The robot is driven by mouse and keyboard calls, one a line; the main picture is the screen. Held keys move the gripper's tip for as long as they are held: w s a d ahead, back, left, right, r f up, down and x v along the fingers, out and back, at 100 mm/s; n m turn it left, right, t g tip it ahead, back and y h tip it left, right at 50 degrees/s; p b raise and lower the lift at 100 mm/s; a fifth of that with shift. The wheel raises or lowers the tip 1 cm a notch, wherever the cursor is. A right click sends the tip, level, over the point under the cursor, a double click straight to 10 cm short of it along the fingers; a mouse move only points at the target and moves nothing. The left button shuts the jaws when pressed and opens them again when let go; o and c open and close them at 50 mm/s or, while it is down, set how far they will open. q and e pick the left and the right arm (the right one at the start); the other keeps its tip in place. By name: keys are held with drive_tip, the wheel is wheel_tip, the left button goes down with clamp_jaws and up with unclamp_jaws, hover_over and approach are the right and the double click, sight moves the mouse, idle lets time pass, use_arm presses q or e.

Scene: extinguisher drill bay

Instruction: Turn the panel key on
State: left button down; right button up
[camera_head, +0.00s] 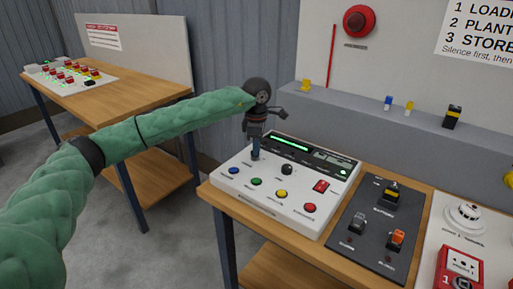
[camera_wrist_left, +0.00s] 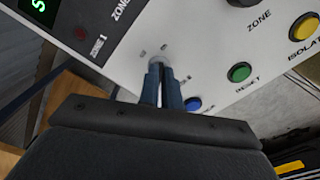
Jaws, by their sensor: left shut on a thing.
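The white control panel (camera_head: 268,203) lies on the wooden table, and part of its face shows in the wrist view (camera_wrist_left: 215,55). My left gripper (camera_head: 255,154) points down at the panel's back left part. In the wrist view its two dark blue fingers (camera_wrist_left: 164,84) are close together, shut on the panel key (camera_wrist_left: 159,57). Only a small grey round part shows at the fingertips; the fingers hide most of the key, and I cannot tell which way it is turned. My right gripper is not in view.
Blue (camera_head: 233,170), green (camera_head: 256,181), yellow (camera_head: 281,193) and red (camera_head: 309,207) buttons line the panel's front. A dark switch plate (camera_head: 372,250) lies to the right.

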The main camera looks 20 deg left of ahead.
use_arm(q)
drive_tip(key=c, duration=1.6)
unclamp_jaws()
